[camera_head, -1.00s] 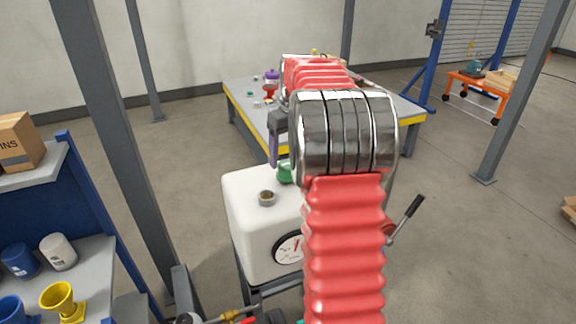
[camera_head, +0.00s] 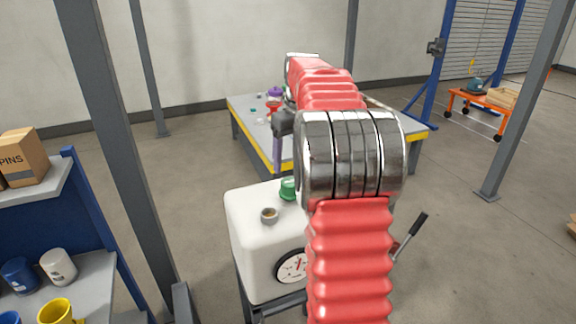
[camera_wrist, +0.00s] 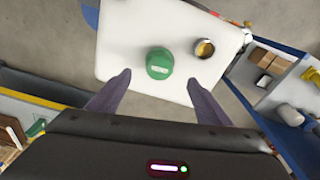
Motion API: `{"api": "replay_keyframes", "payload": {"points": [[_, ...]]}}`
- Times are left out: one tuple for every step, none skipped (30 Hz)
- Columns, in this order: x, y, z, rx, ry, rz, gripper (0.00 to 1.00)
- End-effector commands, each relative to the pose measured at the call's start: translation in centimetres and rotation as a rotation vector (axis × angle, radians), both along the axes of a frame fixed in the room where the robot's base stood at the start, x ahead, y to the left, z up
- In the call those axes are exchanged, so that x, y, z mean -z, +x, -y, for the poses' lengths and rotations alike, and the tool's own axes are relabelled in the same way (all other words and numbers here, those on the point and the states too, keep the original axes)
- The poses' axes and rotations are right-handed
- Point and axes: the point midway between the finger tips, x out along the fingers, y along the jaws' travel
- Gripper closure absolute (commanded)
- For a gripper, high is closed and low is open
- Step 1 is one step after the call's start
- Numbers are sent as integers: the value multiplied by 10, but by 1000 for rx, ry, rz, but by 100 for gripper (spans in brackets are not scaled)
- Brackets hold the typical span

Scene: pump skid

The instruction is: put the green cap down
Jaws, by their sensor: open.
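The green cap (camera_head: 288,189) sits on top of the white tank (camera_head: 250,235), near its far edge and behind the open filler neck (camera_head: 269,215). In the wrist view the green cap (camera_wrist: 159,63) lies ahead of my gripper (camera_wrist: 158,82), between the lines of its two fingers. The fingers are spread wide, with clear space around the cap, and hold nothing. The filler neck (camera_wrist: 204,48) stands beside the cap in that view, uncovered. In the head view my arm hides part of the tank, and my gripper (camera_head: 277,152) shows above and behind the cap.
A workbench (camera_head: 240,128) with small objects stands behind the tank. Shelves with a carton (camera_head: 28,158), mugs and a yellow funnel (camera_head: 56,311) are at left. A grey post (camera_head: 118,150) rises between. A lever (camera_head: 412,232) sticks out at right of the tank.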

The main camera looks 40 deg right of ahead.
Motion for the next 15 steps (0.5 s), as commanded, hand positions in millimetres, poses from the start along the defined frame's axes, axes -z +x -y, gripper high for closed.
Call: {"api": "replay_keyframes", "payload": {"points": [[0,0,0,0,0,0,28],[0,0,0,0,0,0,28],[0,0,0,0,0,0,28],[0,0,0,0,0,0,28],[0,0,-1,0,0,1,28],[-1,0,-3,-1,-1,2,28],[-2,-1,-5,-1,-2,3,28],[-3,-1,-8,-2,-4,5,28],[-6,-2,-13,-3,-6,8,28],[-8,-2,-18,-5,-9,12,28],[-10,-3,-24,-6,-10,15,28],[-13,-5,-33,-8,-14,21,28],[-16,-7,-40,-8,-16,25,28],[-19,-8,-48,-10,-20,31,28],[-22,-11,-59,-13,-24,39,28]]}}
